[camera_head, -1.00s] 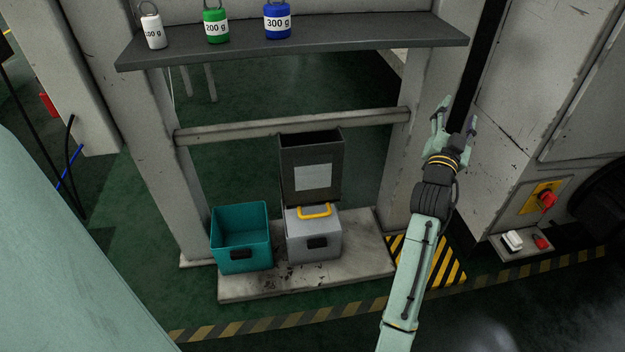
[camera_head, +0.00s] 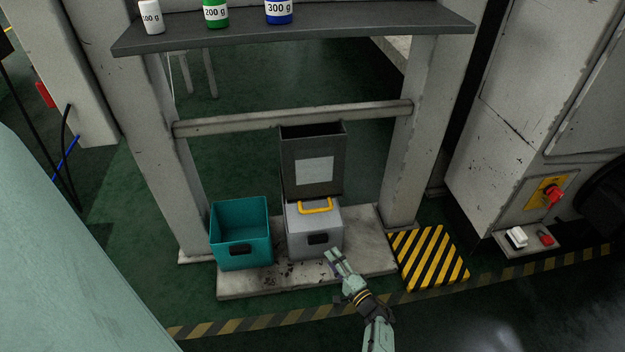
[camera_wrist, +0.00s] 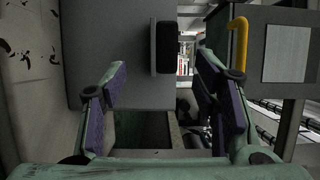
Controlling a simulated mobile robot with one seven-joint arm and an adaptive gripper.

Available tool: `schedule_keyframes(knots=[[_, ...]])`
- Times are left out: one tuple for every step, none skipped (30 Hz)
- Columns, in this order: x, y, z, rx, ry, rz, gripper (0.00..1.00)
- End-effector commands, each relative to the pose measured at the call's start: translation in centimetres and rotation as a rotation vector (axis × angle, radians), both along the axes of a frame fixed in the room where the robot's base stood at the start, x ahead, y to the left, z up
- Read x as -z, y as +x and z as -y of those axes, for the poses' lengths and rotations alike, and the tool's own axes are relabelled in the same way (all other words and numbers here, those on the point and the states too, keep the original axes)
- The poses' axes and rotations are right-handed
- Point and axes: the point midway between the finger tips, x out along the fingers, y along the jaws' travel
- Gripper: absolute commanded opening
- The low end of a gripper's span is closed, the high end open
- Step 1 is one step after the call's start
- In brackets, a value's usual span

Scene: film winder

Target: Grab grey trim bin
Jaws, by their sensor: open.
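The grey trim bin (camera_head: 305,245) sits on a low pale platform. It has a black grip (camera_head: 318,239) on its front and a yellow handle (camera_head: 314,208) on top. My gripper (camera_head: 336,257) is just in front of the bin's lower right side, open and empty. In the wrist view the bin's grey face (camera_wrist: 108,45) fills the upper left, with the black grip (camera_wrist: 167,48) beyond and between my spread fingers (camera_wrist: 163,75). The yellow handle also shows there (camera_wrist: 239,45). Contact with the bin cannot be made out.
A teal bin (camera_head: 242,258) stands just left of the grey one. A dark upright panel or box (camera_head: 290,165) with a white label rises behind it. A shelf (camera_head: 340,32) with weights hangs above. A striped floor patch (camera_head: 430,258) lies to the right.

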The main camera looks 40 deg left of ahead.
Motion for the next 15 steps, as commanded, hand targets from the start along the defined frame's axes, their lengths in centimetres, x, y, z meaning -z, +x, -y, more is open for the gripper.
schedule_keyframes(knots=[[0.3,0.2,-1.0,-0.003,0.001,0.003,0.55],[0.3,0.4,-1.5,-0.004,0.001,0.003,0.55],[0.3,0.6,-2.0,-0.002,0.001,0.003,0.55],[0.3,0.7,-2.4,-0.001,0.0,0.002,0.55],[0.3,0.8,-2.7,-0.001,0.001,0.003,0.55],[0.2,0.9,-3.0,0.001,0.001,0.003,0.55],[0.1,1.0,-3.2,0.002,0.001,0.003,0.55],[0.1,1.1,-3.3,0.002,0.0,0.002,0.55],[0.0,1.1,-3.6,0.002,0.0,0.003,0.55],[0.0,1.2,-3.8,0.002,0.001,0.003,0.55],[-0.1,1.2,-4.1,0.001,0.001,0.004,0.55],[-0.1,1.3,-4.7,0.0,0.001,0.006,0.55],[-0.2,1.3,-5.1,0.0,0.001,0.006,0.55],[-0.2,1.4,-5.6,0.0,0.001,0.006,0.55],[-0.3,1.5,-6.3,0.0,0.003,0.005,0.55]])
